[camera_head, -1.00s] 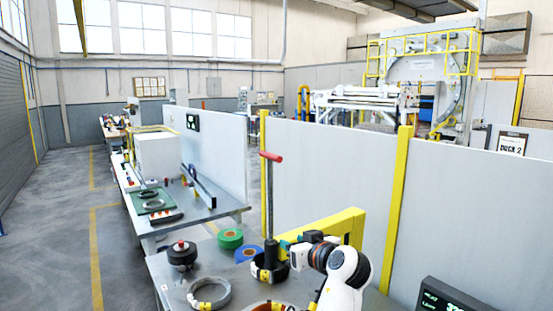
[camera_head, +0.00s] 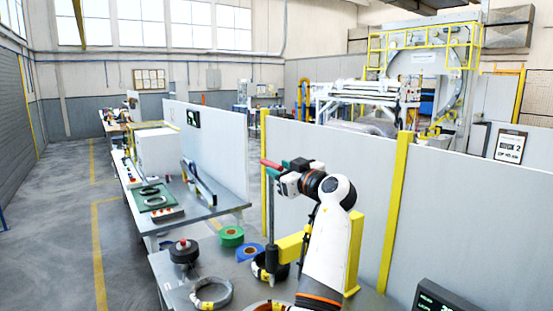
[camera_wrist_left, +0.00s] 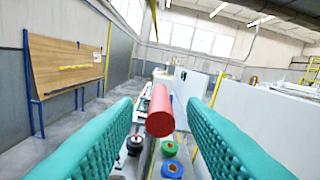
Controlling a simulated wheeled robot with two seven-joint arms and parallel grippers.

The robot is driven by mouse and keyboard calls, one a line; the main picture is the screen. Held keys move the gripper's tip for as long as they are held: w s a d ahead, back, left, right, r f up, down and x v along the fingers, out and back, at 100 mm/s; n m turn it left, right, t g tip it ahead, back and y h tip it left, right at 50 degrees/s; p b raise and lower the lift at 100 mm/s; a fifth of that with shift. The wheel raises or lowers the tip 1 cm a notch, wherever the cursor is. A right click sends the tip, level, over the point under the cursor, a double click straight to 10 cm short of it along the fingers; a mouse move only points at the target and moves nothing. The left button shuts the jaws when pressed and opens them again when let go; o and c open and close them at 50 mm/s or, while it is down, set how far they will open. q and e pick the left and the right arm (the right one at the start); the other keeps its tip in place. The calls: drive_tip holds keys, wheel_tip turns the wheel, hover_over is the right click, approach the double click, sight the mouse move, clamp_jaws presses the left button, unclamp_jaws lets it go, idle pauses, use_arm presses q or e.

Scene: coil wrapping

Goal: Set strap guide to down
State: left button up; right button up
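A lever with a red handle (camera_head: 271,163) on a dark upright rod (camera_head: 270,222) stands at the far side of the near table; I take it for the strap guide control. My left gripper (camera_head: 285,164) is raised beside the handle. In the left wrist view the red handle (camera_wrist_left: 160,112) sits between the two teal fingers (camera_wrist_left: 158,125), end toward the camera. The fingers are open, with a visible gap on both sides. My right gripper is out of view.
A yellow bracket (camera_head: 291,247) stands beside the rod. Green (camera_head: 231,236) and blue (camera_head: 249,253) rolls, a black spool (camera_head: 184,254) and a grey coil (camera_head: 211,293) lie on the near table. A grey partition (camera_head: 330,160) with yellow posts stands behind.

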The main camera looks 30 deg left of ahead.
sight(273, 237)
use_arm(q)
drive_tip(key=shift+x, duration=1.1)
clamp_jaws()
drive_tip(key=shift+f, duration=0.1)
wheel_tip(273, 237, down, 21)
drive_tip(key=b, duration=2)
drive_tip(key=shift+d+f+b, duration=0.1)
drive_tip(key=shift+f+b, duration=0.55)
drive_tip(key=shift+b, duration=0.15)
drive_tip(key=shift+f, duration=0.1)
